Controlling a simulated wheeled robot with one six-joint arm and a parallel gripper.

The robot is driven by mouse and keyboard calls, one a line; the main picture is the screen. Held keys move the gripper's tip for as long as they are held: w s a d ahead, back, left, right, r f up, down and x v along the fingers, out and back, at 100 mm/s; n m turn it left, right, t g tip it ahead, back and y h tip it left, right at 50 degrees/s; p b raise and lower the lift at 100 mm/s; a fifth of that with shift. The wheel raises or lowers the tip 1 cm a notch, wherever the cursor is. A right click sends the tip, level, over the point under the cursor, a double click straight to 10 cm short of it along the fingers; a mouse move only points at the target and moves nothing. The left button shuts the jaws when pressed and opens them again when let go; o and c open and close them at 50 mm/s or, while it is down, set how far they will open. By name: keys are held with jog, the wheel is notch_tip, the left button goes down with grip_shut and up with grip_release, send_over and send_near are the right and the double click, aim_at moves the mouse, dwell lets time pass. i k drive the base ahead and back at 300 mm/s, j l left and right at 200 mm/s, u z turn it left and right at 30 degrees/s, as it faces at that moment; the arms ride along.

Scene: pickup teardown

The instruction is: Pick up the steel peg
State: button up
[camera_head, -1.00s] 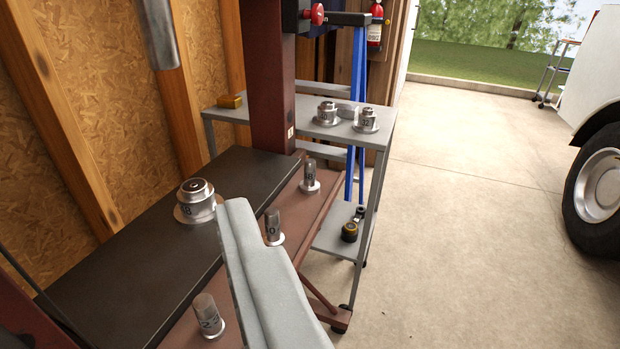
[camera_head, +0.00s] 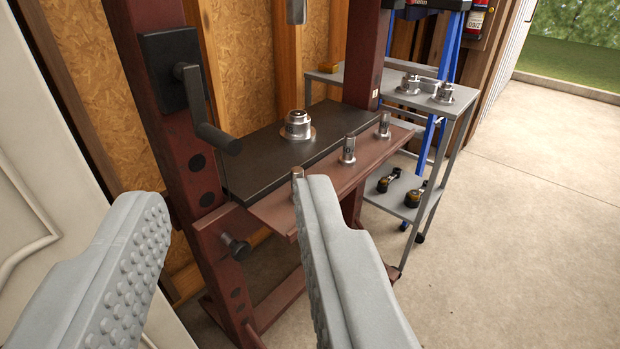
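Several steel pegs stand upright on the red-brown beam of a press. One short peg (camera_head: 384,125) is at the far end, another (camera_head: 348,150) is in the middle, and a third (camera_head: 297,174) is at the near end, its lower part hidden by my right finger. A wider steel piece (camera_head: 298,124) stands on the black plate behind them. I cannot tell which is the task's peg. My gripper (camera_head: 236,204) is open and empty, its grey fingers wide apart. The right fingertip overlaps the near peg in the picture; contact cannot be told.
The press's red upright with a black crank handle (camera_head: 216,137) rises at the left. A grey cart (camera_head: 330,78) with more steel pieces on top and dark-and-yellow items below stands behind right. A white panel (camera_head: 40,180) is at far left. The concrete floor (camera_head: 520,220) at right is clear.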

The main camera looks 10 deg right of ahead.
aim_at(382, 133)
jog(key=u, duration=1.7)
jog(key=k+l+u, duration=0.15)
jog(key=l, duration=0.25)
jog(key=k+l+u, duration=0.15)
jog(key=l, duration=0.25)
jog(key=k+l+u, duration=0.2)
jog(key=l, duration=0.2)
jog(key=k+l+u, duration=0.15)
jog(key=k+l, duration=0.5)
jog(key=l, duration=0.15)
jog(key=k+l, duration=0.35)
jog(key=l, duration=0.15)
jog(key=k+l, duration=0.3)
jog(key=l, duration=0.15)
jog(key=k+l, duration=0.35)
jog(key=l, duration=0.15)
jog(key=k+l, duration=0.35)
jog(key=l, duration=0.15)
jog(key=k+l, duration=0.35)
jog(key=l, duration=0.15)
jog(key=k+l, duration=0.15)
jog(key=l, duration=0.2)
jog(key=k+l, duration=0.15)
jog(key=l, duration=0.25)
jog(key=i+l+u, duration=0.1)
jog(key=i, duration=0.35)
jog(key=l, duration=0.1)
